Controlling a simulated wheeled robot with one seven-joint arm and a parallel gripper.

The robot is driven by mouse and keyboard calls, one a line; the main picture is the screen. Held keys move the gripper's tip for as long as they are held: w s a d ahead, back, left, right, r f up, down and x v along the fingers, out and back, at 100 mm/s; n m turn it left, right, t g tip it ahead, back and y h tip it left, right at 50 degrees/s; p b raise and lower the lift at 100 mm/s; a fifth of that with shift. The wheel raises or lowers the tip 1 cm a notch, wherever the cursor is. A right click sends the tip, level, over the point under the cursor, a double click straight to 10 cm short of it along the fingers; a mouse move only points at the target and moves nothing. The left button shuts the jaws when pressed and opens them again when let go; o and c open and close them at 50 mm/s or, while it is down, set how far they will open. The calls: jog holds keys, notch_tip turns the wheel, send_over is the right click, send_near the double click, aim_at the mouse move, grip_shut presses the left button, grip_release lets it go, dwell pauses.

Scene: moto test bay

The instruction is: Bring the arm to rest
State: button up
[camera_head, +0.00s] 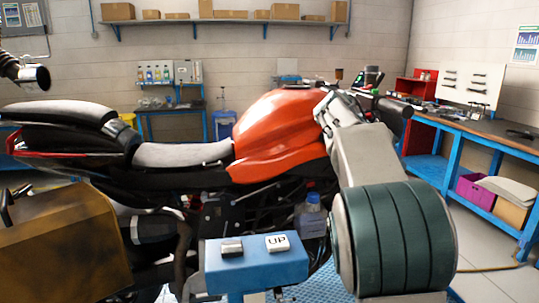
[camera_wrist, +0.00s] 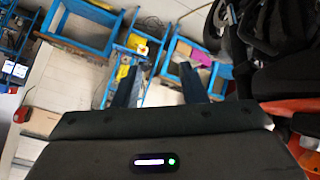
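My gripper shows in the wrist view (camera_wrist: 158,75) as a dark body with two dark fingers standing well apart. It is open, and nothing is held between the fingers. In the head view my arm rises from the large green-grey joint at lower right toward the handlebar area. The orange motorcycle (camera_head: 278,132) stands across the middle of the head view, and part of it shows at the right of the wrist view (camera_wrist: 285,45). The arm covers part of the motorcycle's front. The fingers cannot be made out in the head view.
A blue pedestal with an UP button (camera_head: 278,243) stands in front of the motorcycle. A brown box-like thing (camera_head: 60,250) fills the lower left. A blue workbench (camera_head: 465,128) runs along the right, and a shelf (camera_head: 225,22) hangs on the back wall.

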jog(key=s+a+f+n+y, duration=0.3)
jog(key=s+f, duration=0.4)
jog(key=s, duration=0.3)
jog(key=s+a+f+n+y, duration=0.3)
jog(key=s+a+f, duration=0.3)
jog(key=s, duration=0.4)
jog(key=s+a+f+n+y, duration=0.3)
jog(key=s+a+f, duration=0.2)
jog(key=s+f, duration=0.4)
jog(key=shift+s+y, duration=0.4)
jog(key=shift+s, duration=0.3)
